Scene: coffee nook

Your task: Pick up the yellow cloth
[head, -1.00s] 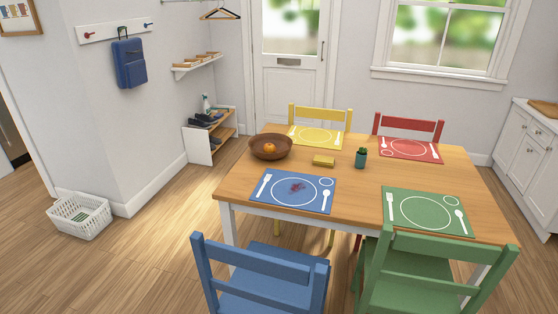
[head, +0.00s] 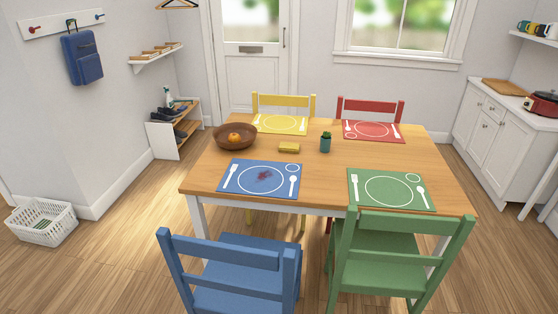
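A small folded yellow cloth (head: 289,148) lies on the wooden table (head: 330,172), between the brown bowl and the small potted plant. It is apart from both and lies behind the blue placemat. Neither of my grippers is in the head view.
A bowl (head: 235,138) with an orange fruit, a potted plant (head: 325,142), and blue (head: 240,186), green (head: 365,196), yellow (head: 262,124) and red (head: 388,138) placemats are on the table. The blue mat has a dark red stain. Blue (head: 228,249) and green (head: 400,238) chairs block the near side.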

